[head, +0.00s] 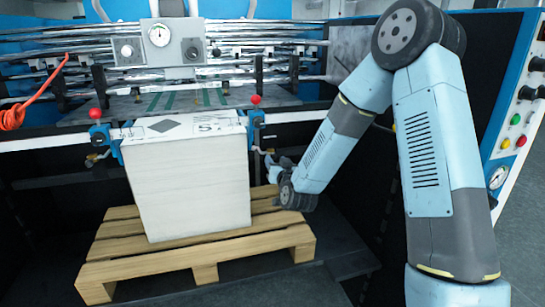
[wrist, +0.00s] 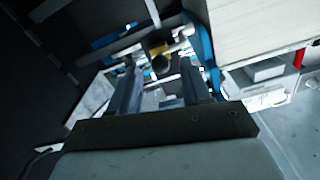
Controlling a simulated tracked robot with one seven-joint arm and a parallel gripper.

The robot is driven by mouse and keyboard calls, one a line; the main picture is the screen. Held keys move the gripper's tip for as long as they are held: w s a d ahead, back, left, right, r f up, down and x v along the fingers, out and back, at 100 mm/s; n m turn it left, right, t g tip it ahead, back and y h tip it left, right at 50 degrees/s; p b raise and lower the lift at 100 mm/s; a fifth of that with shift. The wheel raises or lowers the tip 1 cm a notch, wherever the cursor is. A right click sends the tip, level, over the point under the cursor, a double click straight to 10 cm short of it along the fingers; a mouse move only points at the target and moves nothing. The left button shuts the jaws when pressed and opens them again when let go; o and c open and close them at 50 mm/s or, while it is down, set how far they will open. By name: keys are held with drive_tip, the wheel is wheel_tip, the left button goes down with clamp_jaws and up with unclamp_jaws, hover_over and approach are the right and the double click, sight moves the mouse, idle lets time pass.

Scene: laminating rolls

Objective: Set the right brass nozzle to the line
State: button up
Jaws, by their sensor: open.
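The right brass nozzle (wrist: 157,48) shows in the wrist view as a small yellowish piece with a dark round part just below it. It lies ahead of my gripper (wrist: 161,74), close to the gap between the two grey fingers. The fingers are apart and nothing is clearly held. In the head view my gripper (head: 276,163) is at the right side of the pale stack, below the right blue clamp (head: 256,126). There my gripper and wrist largely hide the right nozzle. I cannot make out the line or the nozzle's exact setting.
The tall pale stack (head: 188,190) stands on a wooden pallet (head: 207,252), close to my gripper's left. Another brass nozzle (head: 92,159) is below the left blue clamp (head: 99,134). Metal rollers (head: 255,45) run behind. A control panel (head: 518,120) stands at right.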

sight(274, 158)
drive_tip(key=shift+x, duration=2.65)
clamp_jaws()
